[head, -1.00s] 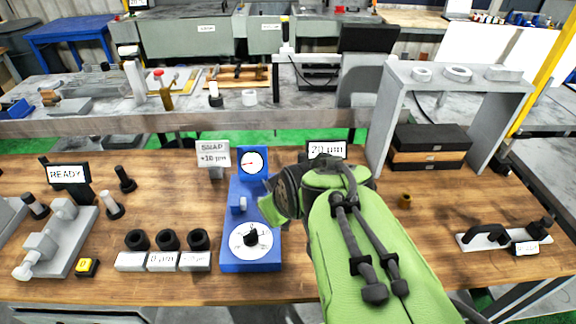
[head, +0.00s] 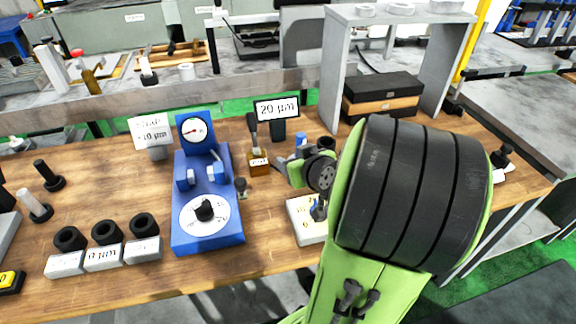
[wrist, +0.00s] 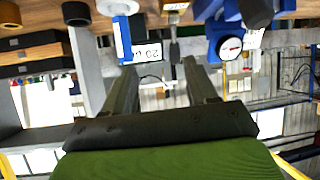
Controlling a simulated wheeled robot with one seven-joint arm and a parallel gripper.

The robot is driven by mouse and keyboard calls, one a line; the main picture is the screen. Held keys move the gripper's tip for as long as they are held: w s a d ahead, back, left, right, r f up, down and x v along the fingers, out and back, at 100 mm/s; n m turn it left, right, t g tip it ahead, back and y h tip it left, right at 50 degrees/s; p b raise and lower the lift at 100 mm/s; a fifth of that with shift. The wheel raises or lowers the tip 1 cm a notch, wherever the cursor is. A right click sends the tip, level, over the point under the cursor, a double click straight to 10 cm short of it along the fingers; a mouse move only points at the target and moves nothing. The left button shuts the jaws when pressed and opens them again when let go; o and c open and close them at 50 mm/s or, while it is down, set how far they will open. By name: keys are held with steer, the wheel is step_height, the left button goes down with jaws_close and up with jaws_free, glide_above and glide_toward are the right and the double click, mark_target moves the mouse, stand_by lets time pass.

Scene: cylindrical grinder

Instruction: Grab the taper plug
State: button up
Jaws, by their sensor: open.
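I cannot tell for certain which piece is the taper plug. A small dark upright piece (head: 241,187) stands just right of the blue dial gauge (head: 205,205) in the head view. A brown block with a dark upright tool (head: 257,160) stands behind it. A blue piece with a white round end (wrist: 122,38) shows at the upper left of the wrist view. My gripper (wrist: 162,78) is open, with nothing between its fingers. In the head view my wrist covers much of it and the bench behind.
A white block (head: 303,222) with small pieces lies beside my wrist. A 20 µm sign (head: 277,108) stands behind. A grey portal frame (head: 337,75) and dark cases (head: 382,97) are back right. The front bench edge has bare wood.

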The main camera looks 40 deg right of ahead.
mark_target(299, 137)
steer(key=s+d+f+m+h+b, duration=0.1)
steer(key=s+d+m+h+b, duration=0.1)
steer(key=s+d, duration=0.15)
steer(key=shift+t, duration=0.4)
steer(key=p+x, duration=0.2)
steer(key=x, duration=0.3)
steer(key=p+x, duration=0.3)
steer(key=x, duration=0.3)
steer(key=d+r+p+x, duration=0.1)
steer(key=p+x, duration=0.2)
steer(key=x, duration=0.2)
steer(key=shift+w+d, duration=0.1)
steer(key=shift+w, duration=0.2)
steer(key=shift+s+r, duration=0.1)
jaws_close()
